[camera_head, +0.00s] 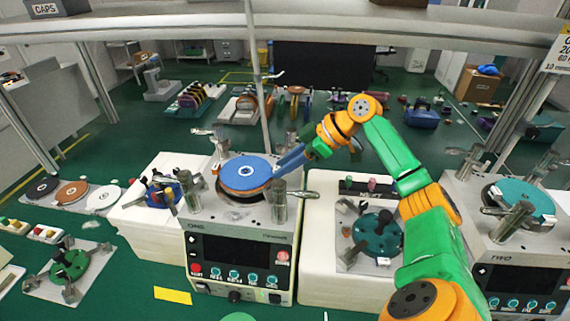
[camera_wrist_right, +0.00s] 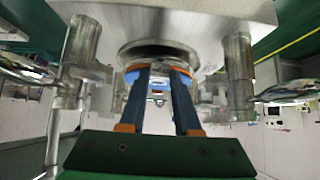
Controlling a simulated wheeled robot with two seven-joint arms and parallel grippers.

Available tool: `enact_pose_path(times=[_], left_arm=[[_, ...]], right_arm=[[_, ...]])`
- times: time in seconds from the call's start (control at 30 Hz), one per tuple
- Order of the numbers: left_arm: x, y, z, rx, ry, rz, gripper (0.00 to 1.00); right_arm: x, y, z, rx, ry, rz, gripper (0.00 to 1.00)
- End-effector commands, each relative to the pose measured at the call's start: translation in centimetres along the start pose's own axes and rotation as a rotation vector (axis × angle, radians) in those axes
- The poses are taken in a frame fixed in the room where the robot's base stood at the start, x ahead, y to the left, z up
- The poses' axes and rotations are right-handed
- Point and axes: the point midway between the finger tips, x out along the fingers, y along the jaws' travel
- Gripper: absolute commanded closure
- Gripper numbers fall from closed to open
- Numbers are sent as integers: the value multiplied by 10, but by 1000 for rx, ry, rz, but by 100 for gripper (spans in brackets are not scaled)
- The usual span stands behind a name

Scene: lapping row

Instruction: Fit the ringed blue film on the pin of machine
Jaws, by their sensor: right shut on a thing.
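The round blue film (camera_head: 240,181), with a white ring at its centre, is over the top of the machine marked ONE (camera_head: 240,252). An orange-brown edge shows under its rim. My right gripper (camera_head: 277,168) reaches in from the right and is shut on the film's right edge. The film looks about level; I cannot tell whether it rests on the machine or hangs just above it. The pin is hidden under the film. In the right wrist view, the two fingers (camera_wrist_right: 160,75) reach the disc's edge under the machine's grey plate. My left gripper is not in view.
Metal posts (camera_head: 279,200) stand close around the film. A second machine, TWO (camera_head: 515,245), with a teal disc is at the right. A teal fixture (camera_head: 376,236) stands between them. Brown, dark and white discs (camera_head: 72,194) lie at the left. A shelf (camera_head: 200,32) crosses above.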

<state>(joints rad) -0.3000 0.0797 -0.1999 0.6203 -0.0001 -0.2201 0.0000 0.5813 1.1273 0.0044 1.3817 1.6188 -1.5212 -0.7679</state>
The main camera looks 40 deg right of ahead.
Motion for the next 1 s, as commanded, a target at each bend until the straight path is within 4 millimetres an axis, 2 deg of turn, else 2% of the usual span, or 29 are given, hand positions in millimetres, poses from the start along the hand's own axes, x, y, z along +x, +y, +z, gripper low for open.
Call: enact_pose_path(times=[0.03,0.07,0.17,0.2,0.5,0.6,0.8,1.0], left_arm=[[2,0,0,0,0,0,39],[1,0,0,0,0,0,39],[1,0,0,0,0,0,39],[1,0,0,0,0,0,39],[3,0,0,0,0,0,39],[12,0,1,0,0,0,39],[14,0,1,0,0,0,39],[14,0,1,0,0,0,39]], right_arm=[[2,0,2,0,0,0,100],[1,0,1,0,0,0,63],[1,0,1,0,0,0,36],[1,0,1,0,0,0,34],[-3,1,1,0,0,2,34],[-21,1,3,-2,1,5,34],[-62,1,1,0,2,4,34],[-71,0,1,0,1,0,34]])
